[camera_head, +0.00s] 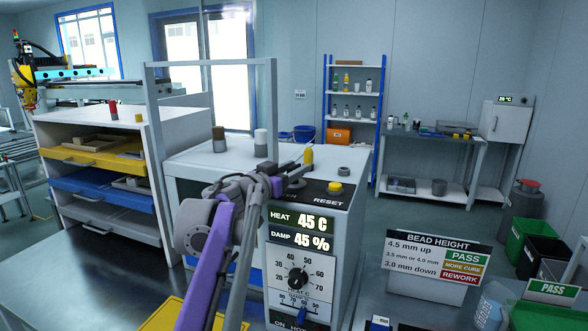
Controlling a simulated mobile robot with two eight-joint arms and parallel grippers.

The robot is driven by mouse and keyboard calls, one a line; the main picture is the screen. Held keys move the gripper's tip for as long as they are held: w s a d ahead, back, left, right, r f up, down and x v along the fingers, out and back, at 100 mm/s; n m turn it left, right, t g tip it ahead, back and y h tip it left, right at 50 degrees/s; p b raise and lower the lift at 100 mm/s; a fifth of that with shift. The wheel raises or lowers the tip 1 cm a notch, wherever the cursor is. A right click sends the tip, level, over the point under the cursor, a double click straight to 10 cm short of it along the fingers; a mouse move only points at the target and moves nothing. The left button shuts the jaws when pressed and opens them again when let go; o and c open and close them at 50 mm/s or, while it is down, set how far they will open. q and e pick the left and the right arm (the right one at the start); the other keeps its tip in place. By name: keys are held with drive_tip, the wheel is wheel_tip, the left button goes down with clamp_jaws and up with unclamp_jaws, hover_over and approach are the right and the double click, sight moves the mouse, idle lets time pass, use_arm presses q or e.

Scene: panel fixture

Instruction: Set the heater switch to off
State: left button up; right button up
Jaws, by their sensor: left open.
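The white cabinet (345,225) has a front panel with a HEAT 45 C readout (299,219), a DAMP 45 % readout (299,241) and a black dial knob (298,279). A small blue part (303,313) shows below the dial, above cut-off lettering that begins with "ON". I cannot tell whether this is the heater switch or how it is set. My left gripper (292,176) is open above the cabinet's front top edge, in front of the black strip, apart from the dial. My right gripper is out of view.
A yellow RESET button (335,188) sits on the cabinet's top strip. A grey frame (213,62) rises behind my arm. A drawer rack (100,165) stands left and a BEAD HEIGHT sign (437,258) right.

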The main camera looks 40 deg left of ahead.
use_arm(q)
drive_tip(key=shift+c, duration=0.3)
clamp_jaws()
drive_tip(key=n+y, duration=0.1)
drive_tip(key=n+y+p, duration=0.1)
drive_tip(key=y, duration=0.1)
drive_tip(key=shift+d+r+p, duration=0.1)
drive_tip(key=shift+r+p, duration=0.15)
drive_tip(key=shift+p, duration=0.05)
drive_tip(key=shift+n+g+y+p, duration=0.35)
drive_tip(key=shift+n+g+y, duration=0.05)
drive_tip(key=shift+y, duration=0.2)
drive_tip(key=shift+f+y, duration=0.25)
drive_tip(key=shift+y, duration=0.05)
drive_tip(key=shift+o, duration=0.3)
unclamp_jaws()
